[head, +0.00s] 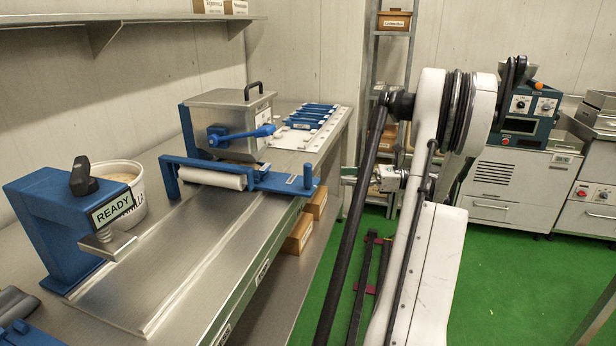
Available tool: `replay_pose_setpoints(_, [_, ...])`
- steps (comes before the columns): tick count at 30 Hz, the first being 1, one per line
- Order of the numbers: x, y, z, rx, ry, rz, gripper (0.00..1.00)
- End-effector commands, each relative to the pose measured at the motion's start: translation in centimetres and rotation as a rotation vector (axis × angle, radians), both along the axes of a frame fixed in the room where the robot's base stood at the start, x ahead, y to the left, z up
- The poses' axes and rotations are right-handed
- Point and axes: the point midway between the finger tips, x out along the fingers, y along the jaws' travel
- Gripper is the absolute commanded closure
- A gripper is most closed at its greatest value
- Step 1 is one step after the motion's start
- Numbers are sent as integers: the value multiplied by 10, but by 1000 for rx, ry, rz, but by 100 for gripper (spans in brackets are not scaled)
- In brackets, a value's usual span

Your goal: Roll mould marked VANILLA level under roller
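A white roller (212,178) in a blue frame lies across the steel bench. A long blue piece (283,183) with a small label extends right from it to the bench edge; I cannot read the label or tell whether this piece is the mould. A white tub (128,190) at the left bears lettering that seems to end in "VANILLA", partly hidden by a blue stand. My gripper (348,176) is right of the blue piece, apart from it and beyond the bench edge. My arm partly covers it, and its fingers are too small to read.
A steel box (228,112) with a blue lever stands behind the roller. Several blue strips (310,112) lie on a white board at the back. Boxes (299,235) sit under the bench.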

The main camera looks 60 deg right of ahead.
Motion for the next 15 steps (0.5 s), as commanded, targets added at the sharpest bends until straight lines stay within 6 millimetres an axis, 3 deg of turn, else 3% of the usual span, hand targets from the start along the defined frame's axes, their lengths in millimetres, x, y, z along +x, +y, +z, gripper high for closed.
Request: replay_pose_setpoints(15, [84,44,-1,-2,0,1,61])
